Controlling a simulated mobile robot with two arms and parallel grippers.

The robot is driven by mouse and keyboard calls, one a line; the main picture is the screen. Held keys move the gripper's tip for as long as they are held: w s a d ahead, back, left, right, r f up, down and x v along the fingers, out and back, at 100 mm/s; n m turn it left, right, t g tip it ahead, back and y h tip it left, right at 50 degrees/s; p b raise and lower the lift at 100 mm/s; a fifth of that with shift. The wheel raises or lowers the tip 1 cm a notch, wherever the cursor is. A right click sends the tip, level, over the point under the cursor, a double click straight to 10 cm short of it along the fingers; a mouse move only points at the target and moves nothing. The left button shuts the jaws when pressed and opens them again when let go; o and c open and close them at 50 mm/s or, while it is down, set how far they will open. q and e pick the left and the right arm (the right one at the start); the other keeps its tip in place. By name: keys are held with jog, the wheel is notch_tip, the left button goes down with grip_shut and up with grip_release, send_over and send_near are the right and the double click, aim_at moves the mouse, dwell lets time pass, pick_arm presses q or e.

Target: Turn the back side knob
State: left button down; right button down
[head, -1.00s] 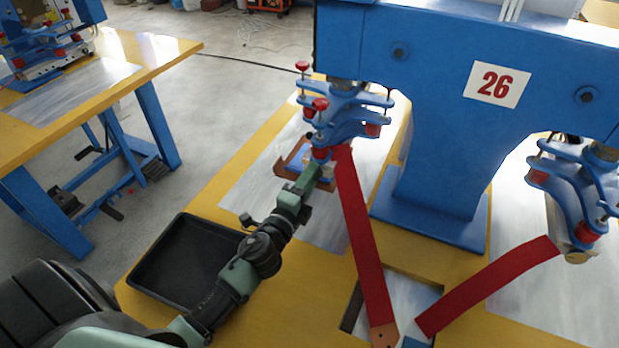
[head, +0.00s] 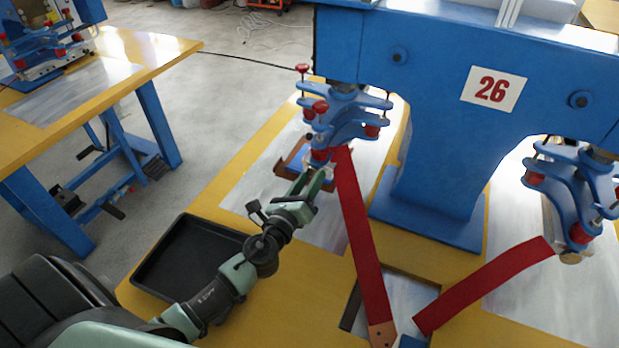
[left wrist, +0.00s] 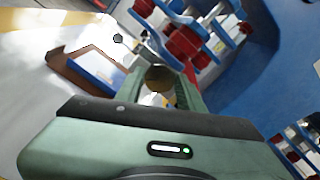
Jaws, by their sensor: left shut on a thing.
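A blue clamp head with red knobs (head: 345,112) hangs from the blue welding machine (head: 440,130) over the table. My left gripper (head: 312,183) reaches to the low front of this head. In the left wrist view, a round brass-coloured knob (left wrist: 158,77) sits between the two green fingers, and the left gripper (left wrist: 160,88) is shut on it. In the head view the fingers hide this knob. A similar brass knob (head: 570,257) shows under the second clamp head (head: 570,190) at right. My right gripper is not in view.
A long red strip (head: 360,235) runs forward from beside my left gripper. Another red strip (head: 485,285) lies toward the right head. A black tray (head: 150,275) sits near the table's left edge. A brown frame (head: 290,160) lies behind the fingers.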

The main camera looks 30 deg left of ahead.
pick_arm(q)
jog(key=m+p, duration=0.2)
jog(key=m, duration=0.4)
jog(key=shift+d+f, duration=0.1)
jog(key=shift+f, duration=0.05)
jog(key=shift+m, duration=0.4)
jog(key=c, duration=0.9)
grip_release()
jog(key=s+b, duration=0.1)
jog(key=s, duration=0.7)
jog(key=shift+d, duration=0.15)
